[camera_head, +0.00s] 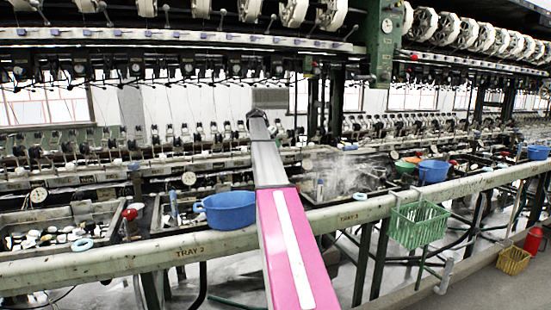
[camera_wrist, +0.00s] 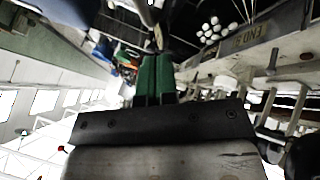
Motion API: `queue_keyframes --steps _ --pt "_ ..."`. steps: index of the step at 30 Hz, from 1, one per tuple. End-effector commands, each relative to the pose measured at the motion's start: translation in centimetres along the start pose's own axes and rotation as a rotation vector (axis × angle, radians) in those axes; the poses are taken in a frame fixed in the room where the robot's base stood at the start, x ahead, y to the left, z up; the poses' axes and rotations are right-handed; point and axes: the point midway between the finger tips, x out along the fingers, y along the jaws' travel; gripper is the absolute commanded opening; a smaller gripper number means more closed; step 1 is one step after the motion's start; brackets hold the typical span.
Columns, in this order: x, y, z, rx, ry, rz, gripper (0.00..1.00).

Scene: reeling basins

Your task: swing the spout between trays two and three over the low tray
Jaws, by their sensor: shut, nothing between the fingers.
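The rail labels "TRAY 2" (camera_head: 190,250) and "TRAY 3" (camera_head: 348,217) show in the head view. The tray above the tray 2 label (camera_head: 190,182) is partly hidden by a blue basin. The tray behind the tray 3 label (camera_head: 345,185) has steam over it. Water levels cannot be told. My gripper (camera_head: 257,113) is at the far end of my outstretched arm. In the wrist view its green fingers (camera_wrist: 155,62) are together, with nothing between them.
Blue basins (camera_head: 228,210) (camera_head: 433,170) stand along the front rail (camera_head: 110,262). A green basket (camera_head: 418,225) hangs on it. Another red knob (camera_head: 130,214) stands left of tray 2. Reeling machinery (camera_head: 190,140) crowds the back. The wrist view shows an "END" plate (camera_wrist: 250,35).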

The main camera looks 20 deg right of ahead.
Motion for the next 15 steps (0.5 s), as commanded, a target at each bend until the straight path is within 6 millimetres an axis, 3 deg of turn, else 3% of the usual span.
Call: queue_keyframes --steps 8,15 --pt "0.7 0.1 0.0 0.0 -0.001 0.001 0.0" --pt "3.6 0.1 0.1 0.001 -0.001 0.001 0.0"
